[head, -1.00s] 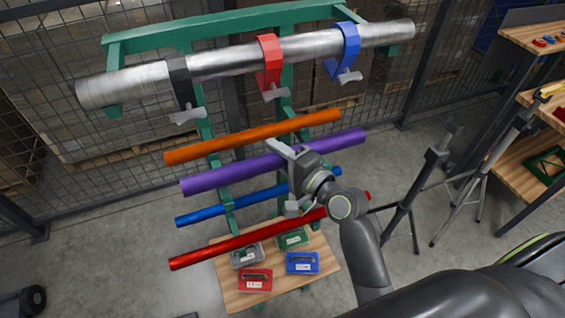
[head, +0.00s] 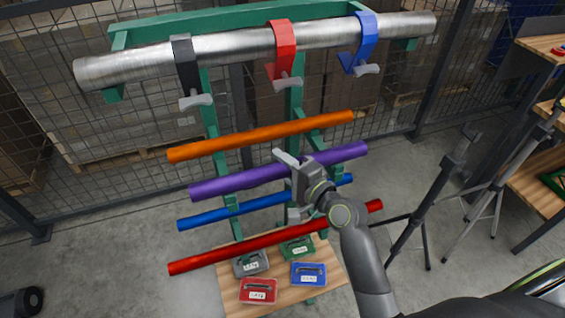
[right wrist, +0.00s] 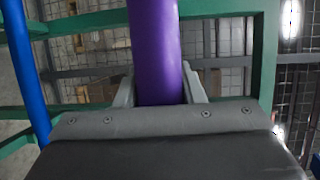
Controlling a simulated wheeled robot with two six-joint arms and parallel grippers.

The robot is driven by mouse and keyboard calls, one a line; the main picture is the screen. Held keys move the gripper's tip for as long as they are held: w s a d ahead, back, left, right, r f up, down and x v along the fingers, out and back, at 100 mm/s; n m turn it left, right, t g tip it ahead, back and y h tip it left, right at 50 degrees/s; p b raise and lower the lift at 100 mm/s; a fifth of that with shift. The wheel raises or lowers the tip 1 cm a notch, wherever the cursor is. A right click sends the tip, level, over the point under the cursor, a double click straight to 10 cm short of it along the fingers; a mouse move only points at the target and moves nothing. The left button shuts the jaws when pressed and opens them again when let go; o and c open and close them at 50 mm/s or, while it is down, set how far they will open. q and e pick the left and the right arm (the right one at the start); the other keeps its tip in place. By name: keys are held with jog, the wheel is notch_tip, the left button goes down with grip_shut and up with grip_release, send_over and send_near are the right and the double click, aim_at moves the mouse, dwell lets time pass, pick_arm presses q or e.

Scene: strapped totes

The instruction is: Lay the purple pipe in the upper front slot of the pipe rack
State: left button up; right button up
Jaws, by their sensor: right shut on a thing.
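The purple pipe (head: 235,180) is in my right gripper (head: 291,173), which is shut on it right of its middle in the head view. The right wrist view shows the purple pipe (right wrist: 156,50) between the two fingers. The green pipe rack (head: 225,22) stands ahead. An orange pipe (head: 260,136) lies on its upper arms, just above and behind the purple pipe in the picture. The purple pipe runs nearly parallel to it. Whether it touches the rack's upper arms is unclear; my gripper hides part of that area. My left gripper is not in view.
A blue pipe (head: 205,217) and a red pipe (head: 215,258) lie lower down. A steel pipe with black, red and blue straps (head: 363,40) crosses the top. Small cases (head: 258,291) sit on a wooden board below. Tripods (head: 430,190) stand at right.

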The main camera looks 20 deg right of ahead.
jog(key=shift+f, duration=0.25)
jog(key=o, duration=1.3)
jog(key=b+v, duration=0.3)
jog(key=v, duration=1.4)
jog(key=shift+s+d, duration=0.15)
jog(key=shift+s, duration=0.05)
